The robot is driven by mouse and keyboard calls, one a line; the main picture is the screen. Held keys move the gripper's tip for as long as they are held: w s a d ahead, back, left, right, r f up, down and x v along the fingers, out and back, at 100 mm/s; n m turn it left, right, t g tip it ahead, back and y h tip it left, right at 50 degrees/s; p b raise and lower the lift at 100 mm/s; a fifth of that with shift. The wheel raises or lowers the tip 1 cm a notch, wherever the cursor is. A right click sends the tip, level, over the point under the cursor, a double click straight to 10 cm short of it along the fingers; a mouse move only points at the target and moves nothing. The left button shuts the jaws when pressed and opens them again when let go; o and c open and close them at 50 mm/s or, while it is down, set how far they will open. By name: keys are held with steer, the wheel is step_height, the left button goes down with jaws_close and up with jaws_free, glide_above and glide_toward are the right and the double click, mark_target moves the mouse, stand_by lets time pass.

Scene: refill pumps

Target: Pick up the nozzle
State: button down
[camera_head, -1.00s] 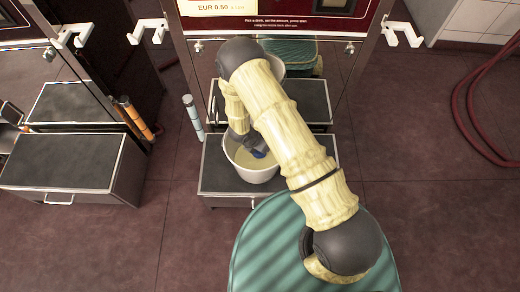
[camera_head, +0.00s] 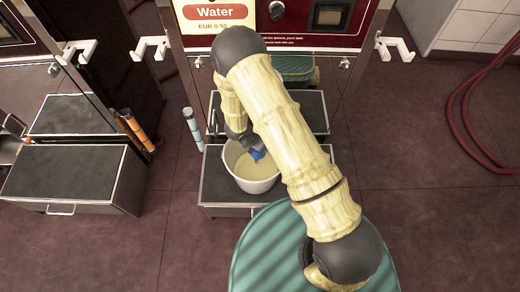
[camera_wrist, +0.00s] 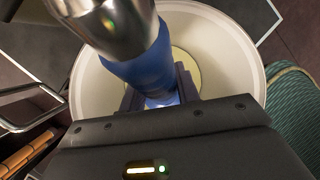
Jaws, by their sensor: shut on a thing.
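The nozzle (camera_wrist: 143,62) has a blue sleeve below a shiny metal upper part. My gripper (camera_wrist: 160,92) is shut on the blue sleeve, with one dark finger on each side in the wrist view. In the head view the blue part of the nozzle (camera_head: 257,154) shows just above or within the mouth of a white bucket (camera_head: 268,186). The bucket also shows in the wrist view (camera_wrist: 230,52) around and below the nozzle. My arm hides much of the gripper in the head view. The nozzle's lower tip is hard to see.
The bucket stands on a dark metal step (camera_head: 222,190) before the red machine with a Water sign (camera_head: 213,12). White hooks (camera_head: 395,47) stick out on both sides. A blue-white tube (camera_head: 193,126) stands left of the bucket. A dark red hose (camera_head: 470,120) lies right.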

steer(key=shift+r, duration=0.6)
steer(key=shift+r+p, duration=4.85)
steer(key=shift+r, duration=1.1)
